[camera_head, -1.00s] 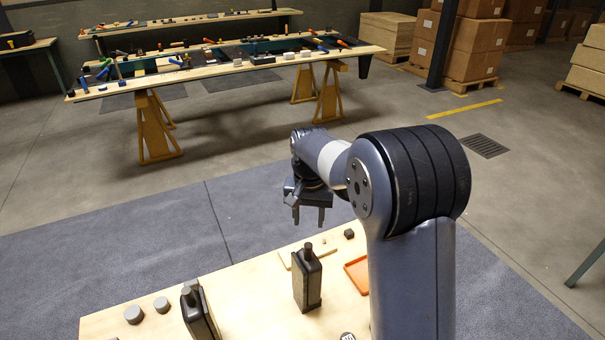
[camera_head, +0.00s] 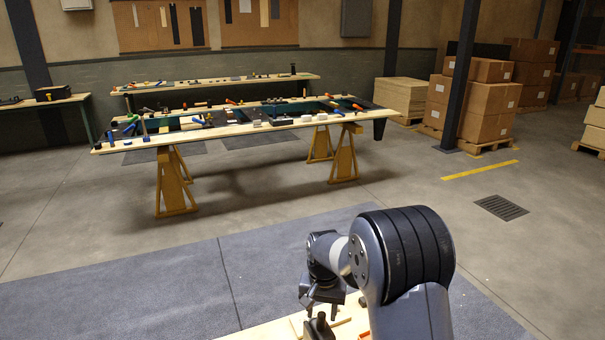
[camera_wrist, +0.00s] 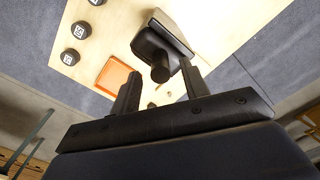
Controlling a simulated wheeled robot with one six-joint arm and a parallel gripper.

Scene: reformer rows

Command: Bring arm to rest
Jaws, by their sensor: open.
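My gripper (camera_head: 320,314) is low in the head view, pointing down over the near pale wooden bench top (camera_head: 262,332). In the wrist view its two fingers (camera_wrist: 160,72) are spread apart with nothing gripped between them. A black upright block with a round knob (camera_wrist: 162,45) stands just beyond the fingertips in that view; its top also shows in the head view (camera_head: 319,326) just below the gripper. I cannot tell how large the gap to the knob is. My arm is bent, its large black-banded joint at the right.
An orange tray (camera_wrist: 104,84) and several dark round pieces (camera_wrist: 75,55) lie on the near bench. A long trestle table (camera_head: 240,125) with tools stands across the floor; stacked boxes (camera_head: 490,100) are at the back right.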

